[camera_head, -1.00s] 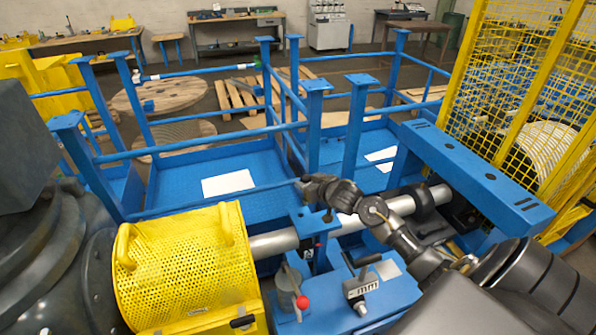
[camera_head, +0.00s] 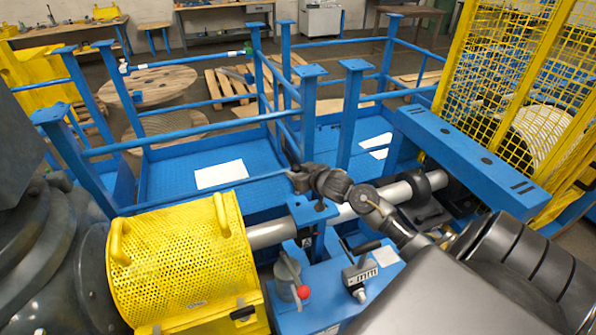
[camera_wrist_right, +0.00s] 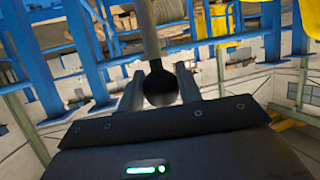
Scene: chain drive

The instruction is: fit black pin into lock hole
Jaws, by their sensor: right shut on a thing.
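My right gripper (camera_head: 294,178) is above and slightly left of a blue bracket plate (camera_head: 312,211) by the grey shaft. In the wrist view its two fingers (camera_wrist_right: 160,88) are shut on the black pin, whose round black knob (camera_wrist_right: 160,88) sits between them. A long grey rod part (camera_wrist_right: 147,30) extends up from the knob in that view. In the head view the pin is a thin dark shape by the fingers, too small to make out well. The lock hole is not clearly visible; the gripper is in front of part of the plate. My left gripper is not in view.
A yellow perforated guard (camera_head: 180,255) stands left of the bracket. A blue box with a red-knobbed lever (camera_head: 302,292) and a black-handled lever (camera_head: 362,247) is in front. A blue beam (camera_head: 470,155) and a yellow mesh cage (camera_head: 500,70) are at the right.

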